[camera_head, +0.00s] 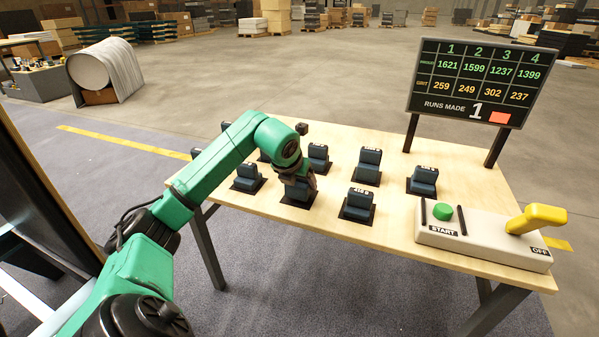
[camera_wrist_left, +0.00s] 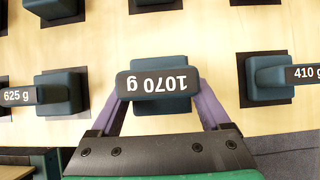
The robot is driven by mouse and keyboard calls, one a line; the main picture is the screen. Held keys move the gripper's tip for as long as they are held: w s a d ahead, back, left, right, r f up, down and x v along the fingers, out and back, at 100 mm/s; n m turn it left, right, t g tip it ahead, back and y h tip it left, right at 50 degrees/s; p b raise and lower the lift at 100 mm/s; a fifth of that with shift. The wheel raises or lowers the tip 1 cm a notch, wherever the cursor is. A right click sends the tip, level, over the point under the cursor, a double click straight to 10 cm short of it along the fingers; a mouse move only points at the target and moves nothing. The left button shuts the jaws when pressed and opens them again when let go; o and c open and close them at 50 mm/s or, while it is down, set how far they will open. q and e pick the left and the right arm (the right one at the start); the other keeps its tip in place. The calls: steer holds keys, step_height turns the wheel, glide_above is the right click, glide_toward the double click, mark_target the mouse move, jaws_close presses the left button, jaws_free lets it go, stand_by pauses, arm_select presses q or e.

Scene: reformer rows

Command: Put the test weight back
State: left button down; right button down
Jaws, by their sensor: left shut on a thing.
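The test weight marked 1070 g (camera_wrist_left: 158,85) is a dark blue-green block with a black label. It sits between the two purple fingers of my left gripper (camera_wrist_left: 158,105), which is shut on it. In the head view the held weight (camera_head: 293,186) is at the front row of the table, over a black pad (camera_head: 298,202). I cannot tell whether it touches the pad. My left wrist hides part of it. My right gripper is not in view.
Similar weights stand on black pads on the wooden table (camera_head: 390,235): one marked 625 g (camera_wrist_left: 62,92) and one marked 410 g (camera_wrist_left: 270,78) flank the held one. A start/off console (camera_head: 480,240) and a scoreboard (camera_head: 473,83) are at right.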

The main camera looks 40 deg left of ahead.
mark_target(297, 181)
arm_select(q)
steer(key=shift+w+f, duration=0.1)
steer(key=shift+f, duration=0.55)
jaws_free()
steer(key=v, duration=0.6)
steer(key=shift+r+p, duration=0.25)
steer(key=shift+p, duration=0.1)
steer(key=v, duration=0.5)
steer(key=shift+s+r, duration=0.2)
steer(key=shift+s, duration=0.15)
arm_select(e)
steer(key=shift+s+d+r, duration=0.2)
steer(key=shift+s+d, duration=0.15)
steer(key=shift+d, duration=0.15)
arm_select(q)
steer(key=shift+d+f, duration=0.1)
